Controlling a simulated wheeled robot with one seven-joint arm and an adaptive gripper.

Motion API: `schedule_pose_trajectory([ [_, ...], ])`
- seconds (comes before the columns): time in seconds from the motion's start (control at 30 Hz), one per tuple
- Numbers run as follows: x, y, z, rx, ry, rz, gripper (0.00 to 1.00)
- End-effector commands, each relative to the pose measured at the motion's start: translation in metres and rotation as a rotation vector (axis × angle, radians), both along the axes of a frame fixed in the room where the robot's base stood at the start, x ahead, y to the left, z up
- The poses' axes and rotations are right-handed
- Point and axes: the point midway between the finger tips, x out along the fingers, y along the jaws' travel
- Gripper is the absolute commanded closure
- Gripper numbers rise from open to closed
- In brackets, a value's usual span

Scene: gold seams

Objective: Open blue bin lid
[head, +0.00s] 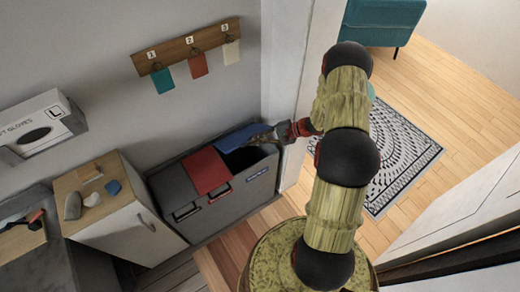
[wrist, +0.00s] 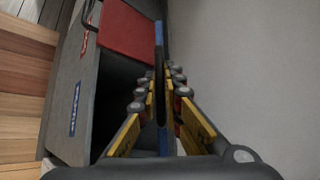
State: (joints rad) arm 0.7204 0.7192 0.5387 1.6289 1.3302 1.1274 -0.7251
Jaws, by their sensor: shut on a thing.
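The blue lid (head: 238,137) is on the right side of the grey double bin (head: 255,178). It stands raised, with a dark opening in front of it. In the wrist view the blue lid (wrist: 159,36) shows nearly edge-on as a thin plate. My gripper (head: 268,138) is at the right end of the blue lid. In the wrist view the fingers of my gripper (wrist: 158,82) lie on both sides of the plate and are shut on it. The lid's handle is not visible.
The red lid (head: 207,170) beside it is down, with a black handle. The wall is close behind the bin. A white cabinet (head: 133,228) stands left of the bin. A door frame is on the right, with a patterned rug (head: 405,155) beyond it.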

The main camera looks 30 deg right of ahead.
Motion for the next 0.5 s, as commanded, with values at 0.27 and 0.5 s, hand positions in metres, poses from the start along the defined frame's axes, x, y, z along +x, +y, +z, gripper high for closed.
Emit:
schedule_pose_trajectory([
  [0.27, 0.040, 0.000, 0.038, -0.005, -0.010, 0.002, 1.00],
  [0.5, 0.060, 0.001, 0.052, -0.005, -0.011, 0.002, 1.00],
])
